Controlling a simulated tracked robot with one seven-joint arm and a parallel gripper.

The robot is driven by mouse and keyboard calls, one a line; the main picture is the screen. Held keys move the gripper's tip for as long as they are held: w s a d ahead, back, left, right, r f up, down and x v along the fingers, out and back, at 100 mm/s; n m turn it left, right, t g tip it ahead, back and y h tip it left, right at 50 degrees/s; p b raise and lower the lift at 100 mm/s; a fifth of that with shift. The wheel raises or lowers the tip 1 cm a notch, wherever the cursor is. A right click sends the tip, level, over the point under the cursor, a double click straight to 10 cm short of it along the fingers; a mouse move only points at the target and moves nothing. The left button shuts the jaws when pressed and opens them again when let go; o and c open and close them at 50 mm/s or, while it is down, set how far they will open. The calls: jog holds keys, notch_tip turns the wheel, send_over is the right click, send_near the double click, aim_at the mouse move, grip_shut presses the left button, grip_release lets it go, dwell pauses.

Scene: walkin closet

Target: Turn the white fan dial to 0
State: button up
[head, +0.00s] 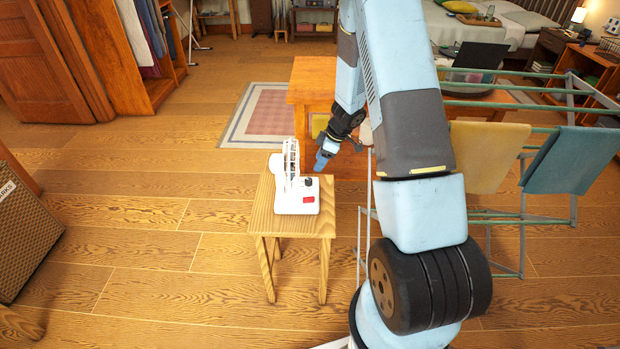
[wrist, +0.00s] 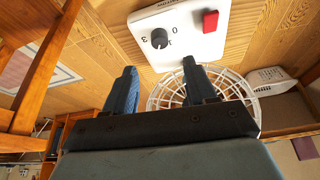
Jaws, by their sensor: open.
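The white fan (head: 296,196) stands on a small wooden stool (head: 262,222). Its base carries a dark round dial (head: 308,181) and a red switch (head: 309,199). In the wrist view the dial (wrist: 159,38) sits on the white panel (wrist: 190,45), with printed numbers around it and the red switch (wrist: 210,21) to its right. I cannot tell for sure which number the dial points to. My gripper (head: 321,161) is just above and right of the dial in the head view. In the wrist view its two blue fingers (wrist: 160,68) are apart and empty, with the dial ahead of the gap.
The fan's round grille (wrist: 165,97) shows behind the fingers. A drying rack with a yellow towel (head: 487,155) and a teal towel (head: 568,160) stands right of my arm. A wooden cabinet (head: 304,82) is behind the stool. Floor left of the stool is clear.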

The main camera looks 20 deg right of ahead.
aim_at(309, 179)
jog(key=x, duration=0.9)
jog(key=shift+a+f, duration=0.15)
jog(key=shift+f, duration=0.2)
jog(key=shift+c, duration=0.2)
jog(key=shift+w, duration=0.1)
jog(key=c, duration=1)
jog(key=n, duration=0.2)
jog(key=n+g, duration=0.1)
jog(key=n, duration=0.1)
jog(key=shift+w+g, duration=0.15)
jog(key=shift+g, duration=0.15)
jog(key=shift+n+g, duration=0.7)
jog(key=shift+n, duration=1.1)
